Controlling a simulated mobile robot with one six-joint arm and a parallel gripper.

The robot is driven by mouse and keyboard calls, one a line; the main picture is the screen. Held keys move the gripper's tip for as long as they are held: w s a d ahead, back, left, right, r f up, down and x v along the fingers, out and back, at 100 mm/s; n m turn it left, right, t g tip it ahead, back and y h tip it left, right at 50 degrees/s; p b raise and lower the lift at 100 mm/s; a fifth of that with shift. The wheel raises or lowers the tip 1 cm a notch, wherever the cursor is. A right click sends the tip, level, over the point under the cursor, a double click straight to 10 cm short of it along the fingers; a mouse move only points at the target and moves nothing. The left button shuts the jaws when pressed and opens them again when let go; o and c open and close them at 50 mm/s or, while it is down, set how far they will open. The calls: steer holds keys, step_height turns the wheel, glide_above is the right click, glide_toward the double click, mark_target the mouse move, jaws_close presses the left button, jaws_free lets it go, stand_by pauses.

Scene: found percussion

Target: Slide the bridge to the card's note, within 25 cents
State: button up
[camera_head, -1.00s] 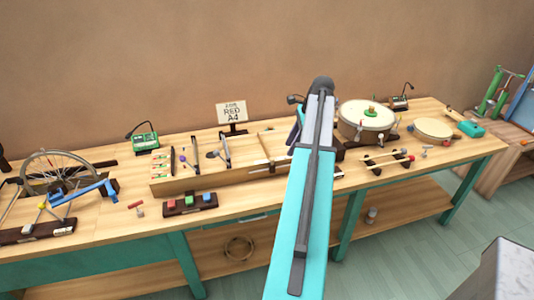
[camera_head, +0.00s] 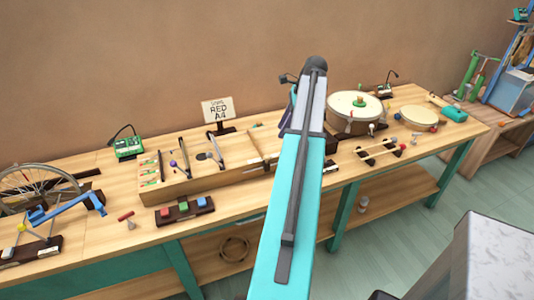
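The card (camera_head: 217,110) stands on a dark holder behind the wooden box and reads "RED A4"; its small top line is hard to read. The long shallow wooden box (camera_head: 205,182) lies on the bench. Inside it are several upright dark pieces, among them a slanted bar (camera_head: 215,148) and another slanted piece (camera_head: 184,151); I cannot tell which is the bridge. My teal arm rises across the middle of the view and covers the box's right part. My gripper is hidden behind the arm, so its fingers do not show.
A block with red, green and blue buttons (camera_head: 184,211) sits in front of the box. A green device (camera_head: 128,148) stands at its left. A bicycle wheel (camera_head: 40,188) is far left. A drum (camera_head: 354,112) and a smaller drum (camera_head: 418,117) are right. A grey-topped cabinet (camera_head: 500,260) is near right.

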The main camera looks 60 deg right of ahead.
mark_target(267, 157)
steer(key=shift+f, duration=0.1)
steer(key=shift+p+x, duration=1.6)
steer(key=shift+x, duration=5.25)
steer(key=shift+a, duration=0.1)
jaws_close()
